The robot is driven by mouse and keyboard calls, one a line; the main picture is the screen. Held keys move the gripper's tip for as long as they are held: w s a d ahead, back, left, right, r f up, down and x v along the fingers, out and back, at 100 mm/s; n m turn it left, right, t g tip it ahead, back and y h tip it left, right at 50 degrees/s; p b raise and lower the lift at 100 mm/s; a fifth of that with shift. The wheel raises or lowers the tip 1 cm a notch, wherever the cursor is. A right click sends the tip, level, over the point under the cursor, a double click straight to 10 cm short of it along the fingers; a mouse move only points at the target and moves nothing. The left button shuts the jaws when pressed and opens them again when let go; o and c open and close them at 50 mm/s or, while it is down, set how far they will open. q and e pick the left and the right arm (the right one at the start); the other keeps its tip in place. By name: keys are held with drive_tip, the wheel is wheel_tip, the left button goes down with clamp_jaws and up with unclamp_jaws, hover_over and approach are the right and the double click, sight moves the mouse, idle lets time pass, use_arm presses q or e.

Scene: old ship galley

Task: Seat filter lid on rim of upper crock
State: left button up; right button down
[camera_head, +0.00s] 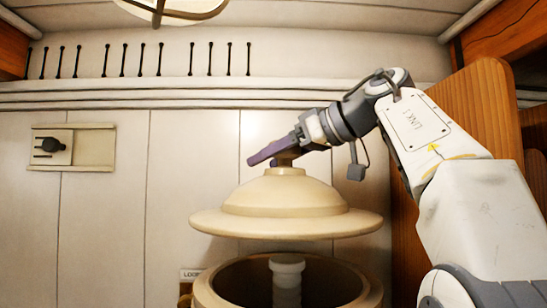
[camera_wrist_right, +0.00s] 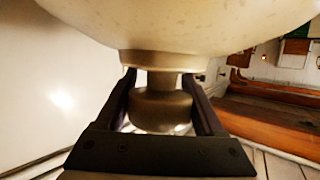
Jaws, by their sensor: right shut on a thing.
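The filter lid (camera_head: 285,208) is a cream domed disc with a wide brim and a knob on top. My right gripper (camera_head: 283,156) is shut on the lid's knob. In the right wrist view, the two dark fingers (camera_wrist_right: 163,105) stand on either side of the knob (camera_wrist_right: 160,108), with the lid (camera_wrist_right: 170,30) filling the top. The upper crock (camera_head: 213,289) is below, open at the top, with a white cylinder (camera_head: 287,279) standing inside. The lid is held above the crock's rim, apart from it, and looks about level. The crock's lower part is out of frame. My left gripper is not in view.
A panelled pale wall stands behind, with a row of dark hooks (camera_head: 123,60) and a wall fitting (camera_head: 72,147) at left. A wooden panel (camera_head: 482,100) rises at right behind my arm. A small label (camera_head: 191,274) shows left of the crock.

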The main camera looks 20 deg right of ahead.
drive_tip(key=shift+s+f, duration=0.1)
drive_tip(key=shift+f, duration=2.15)
drive_tip(key=shift+f+b, duration=1)
drive_tip(key=shift+f, duration=0.6)
drive_tip(key=shift+s+d+p, duration=0.1)
drive_tip(key=shift+s+p, duration=0.05)
drive_tip(key=shift+p, duration=0.15)
drive_tip(key=shift+f+b, duration=0.7)
drive_tip(key=shift+f, duration=0.35)
unclamp_jaws()
